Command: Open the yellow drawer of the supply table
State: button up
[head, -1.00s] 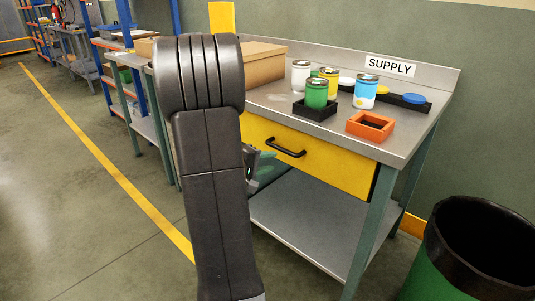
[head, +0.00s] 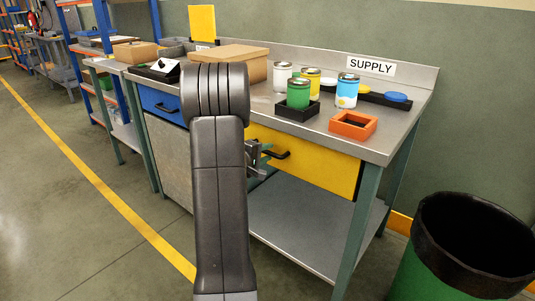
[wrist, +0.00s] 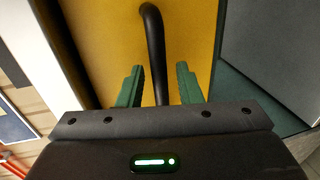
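The supply table (head: 392,138) stands at the right under a SUPPLY sign. Its yellow drawer (head: 325,168) looks shut, with a black bar handle (head: 278,155) on its front. My gripper (head: 262,160) is beside the handle, partly hidden behind my arm. In the wrist view, my gripper (wrist: 159,85) has its green fingers apart, with the black handle (wrist: 156,50) running between them. A gap shows on each side of the handle, and the fingers do not appear to touch it. The yellow drawer front (wrist: 190,30) fills the middle behind them.
On the tabletop are several paint cans (head: 298,93), an orange tray (head: 353,125) and a cardboard box (head: 240,62). A blue drawer (head: 160,103) is at the left. A lower shelf (head: 300,228) lies under the drawer. A green bin (head: 460,255) stands at the right.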

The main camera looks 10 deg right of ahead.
jog(key=shift+w+d+f, duration=0.1)
jog(key=shift+w+d, duration=0.2)
jog(key=shift+d, duration=0.1)
grip_shut()
jog(key=f+b+v, duration=0.2)
jog(key=b+v, duration=0.1)
jog(key=v, duration=0.7)
jog(key=f+b+v, duration=0.2)
jog(key=b+v, duration=0.2)
jog(key=v, duration=0.6)
jog(key=a+f+b+v, duration=0.1)
jog(key=b+v, duration=0.3)
jog(key=v, duration=0.6)
jog(key=shift+s+a+f, duration=0.4)
jog(key=shift+s+f, duration=0.2)
jog(key=shift+f, duration=0.1)
